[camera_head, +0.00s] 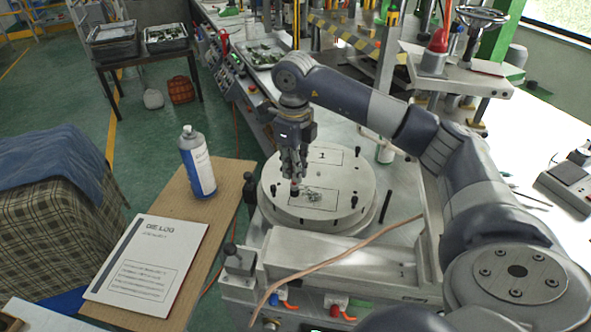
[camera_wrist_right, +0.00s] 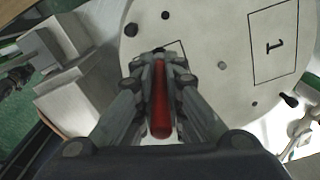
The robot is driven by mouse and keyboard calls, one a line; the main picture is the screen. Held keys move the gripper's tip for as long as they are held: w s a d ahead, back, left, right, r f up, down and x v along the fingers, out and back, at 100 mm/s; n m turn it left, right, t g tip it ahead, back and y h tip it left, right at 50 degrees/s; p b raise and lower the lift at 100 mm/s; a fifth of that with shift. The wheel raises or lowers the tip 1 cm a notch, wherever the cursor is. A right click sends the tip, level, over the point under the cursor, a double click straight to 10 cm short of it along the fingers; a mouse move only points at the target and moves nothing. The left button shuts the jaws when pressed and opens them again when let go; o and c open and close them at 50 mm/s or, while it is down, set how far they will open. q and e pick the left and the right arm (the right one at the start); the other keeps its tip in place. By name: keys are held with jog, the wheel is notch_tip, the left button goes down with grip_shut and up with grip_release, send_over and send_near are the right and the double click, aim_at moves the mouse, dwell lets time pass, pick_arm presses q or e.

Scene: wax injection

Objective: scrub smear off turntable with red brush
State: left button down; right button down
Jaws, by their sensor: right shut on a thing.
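The round pale turntable (camera_head: 354,206) lies on the machine bench, with a rectangle marked 1 at its back and a second rectangle at its front. A dark grey smear (camera_head: 314,195) lies inside the front rectangle. My right gripper (camera_head: 295,178) points down over the turntable, just left of the smear, shut on the red brush (camera_wrist_right: 160,100). In the right wrist view the turntable (camera_wrist_right: 205,30) fills the top, and the smear is hidden. My left gripper is not in view.
A metal block (camera_head: 330,262) and a copper-coloured hose (camera_head: 330,262) are in front of the turntable. A white bottle (camera_head: 385,151) stands behind it at right.

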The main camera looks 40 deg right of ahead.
jog(key=shift+w+d, duration=0.2)
jog(key=shift+s+d+f, duration=0.1)
jog(key=shift+s+d, duration=0.25)
jog(key=shift+s+d+b, duration=0.4)
jog(key=shift+s+d, duration=0.55)
jog(key=shift+s, duration=0.2)
jog(key=shift+s+d+b, duration=0.4)
jog(key=shift+s+d, duration=0.55)
jog(key=shift+s, duration=0.15)
jog(key=shift+s+d+b, duration=0.4)
jog(key=shift+s+d, duration=0.05)
jog(key=shift+s, duration=0.05)
jog(key=shift+s+d, duration=0.55)
jog(key=shift+s, duration=0.15)
jog(key=shift+w+a+r, duration=0.2)
jog(key=shift+w+a, duration=0.25)
jog(key=shift+w, duration=0.05)
jog(key=shift+w+a+f+p, duration=0.1)
jog(key=shift+w+a+p, duration=0.55)
jog(key=shift+w, duration=0.15)
jog(key=shift+w+a+p, duration=0.4)
jog(key=shift+w+a, duration=0.75)
jog(key=shift+w, duration=0.15)
jog(key=shift+w+a+p, duration=0.55)
jog(key=shift+w+a, duration=0.1)
jog(key=shift+w, duration=0.05)
jog(key=shift+w+a, duration=0.4)
jog(key=shift+w, duration=0.15)
